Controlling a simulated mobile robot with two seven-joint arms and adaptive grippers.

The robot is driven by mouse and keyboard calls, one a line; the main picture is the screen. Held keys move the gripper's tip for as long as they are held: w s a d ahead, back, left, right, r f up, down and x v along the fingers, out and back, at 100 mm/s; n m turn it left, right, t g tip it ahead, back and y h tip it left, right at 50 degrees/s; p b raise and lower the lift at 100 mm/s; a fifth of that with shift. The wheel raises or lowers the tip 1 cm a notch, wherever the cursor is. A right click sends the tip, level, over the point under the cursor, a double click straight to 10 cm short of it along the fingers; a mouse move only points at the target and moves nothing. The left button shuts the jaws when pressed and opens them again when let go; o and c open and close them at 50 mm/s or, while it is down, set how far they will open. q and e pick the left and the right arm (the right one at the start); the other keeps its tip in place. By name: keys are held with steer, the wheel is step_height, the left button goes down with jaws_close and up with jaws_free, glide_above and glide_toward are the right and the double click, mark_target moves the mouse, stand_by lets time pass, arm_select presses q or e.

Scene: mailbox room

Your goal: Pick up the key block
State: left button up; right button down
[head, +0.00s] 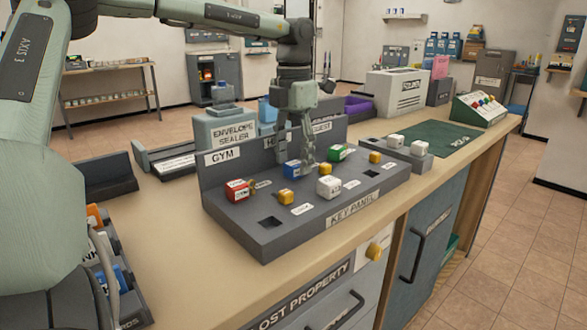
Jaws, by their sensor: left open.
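The grey key panel (258,238) lies on the wooden counter. It holds a red block (238,190), a blue block (292,169), a green block (341,153), a white block (328,187) and small yellow blocks, one of them at the front (286,197). I cannot tell which of these is the key block. My right gripper is out of view.
A raised back board with a GYM label (222,156) stands behind the blocks. An envelope sealer (232,130) is behind it. A small grey tray with white blocks (420,160) sits to the right, near a green mat (445,138). The counter's front edge is close to the panel.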

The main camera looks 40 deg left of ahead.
arm_select(q)
steer(key=shift+f, duration=0.95)
steer(key=c, duration=1.1)
steer(key=shift+w+r, duration=0.1)
steer(key=shift+r, duration=0.1)
